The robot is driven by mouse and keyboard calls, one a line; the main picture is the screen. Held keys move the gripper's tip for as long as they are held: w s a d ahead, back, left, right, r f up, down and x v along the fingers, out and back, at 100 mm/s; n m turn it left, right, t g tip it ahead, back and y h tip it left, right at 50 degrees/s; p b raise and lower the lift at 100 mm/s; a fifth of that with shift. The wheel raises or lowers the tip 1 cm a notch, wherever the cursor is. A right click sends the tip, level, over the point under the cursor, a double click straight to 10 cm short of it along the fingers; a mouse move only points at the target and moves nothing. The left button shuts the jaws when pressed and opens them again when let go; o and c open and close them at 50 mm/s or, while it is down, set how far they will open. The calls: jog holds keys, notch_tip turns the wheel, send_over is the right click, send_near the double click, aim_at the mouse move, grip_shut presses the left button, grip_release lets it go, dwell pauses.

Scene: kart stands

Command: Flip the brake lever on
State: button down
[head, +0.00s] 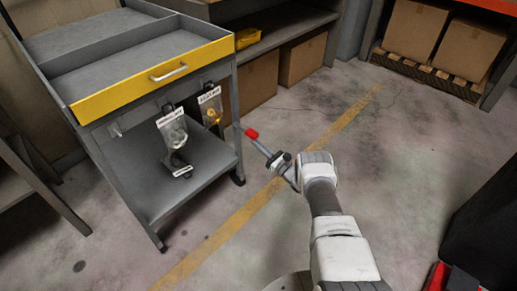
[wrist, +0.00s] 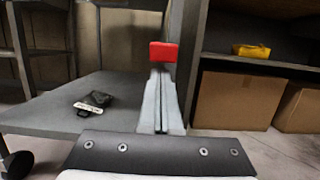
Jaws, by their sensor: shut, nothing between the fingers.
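A red block (head: 252,133), which looks like the grip of the brake lever, is beside the right front leg of the grey cart (head: 215,165). A short grey piece seems to join it to the leg. In the wrist view the red block (wrist: 164,52) is straight beyond my fingertips. My gripper (head: 262,147) points at it from the lower right, its long grey fingers (wrist: 161,90) shut with nothing between them. I cannot tell whether the tips touch the red block. The lever's pivot is hidden.
A shelf with cardboard boxes (head: 302,58) and a yellow bin (head: 247,38) stands behind. The concrete floor (head: 400,150) to the right is open. A dark object (head: 488,225) stands at lower right.

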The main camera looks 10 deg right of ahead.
jog(key=shift+r, duration=0.3)
jog(key=shift+r+g+h+p, duration=0.35)
jog(key=shift+g+p, duration=0.25)
jog(key=shift+p, duration=0.3)
jog(key=shift+s+r+p, duration=0.1)
jog(key=shift+p, duration=0.2)
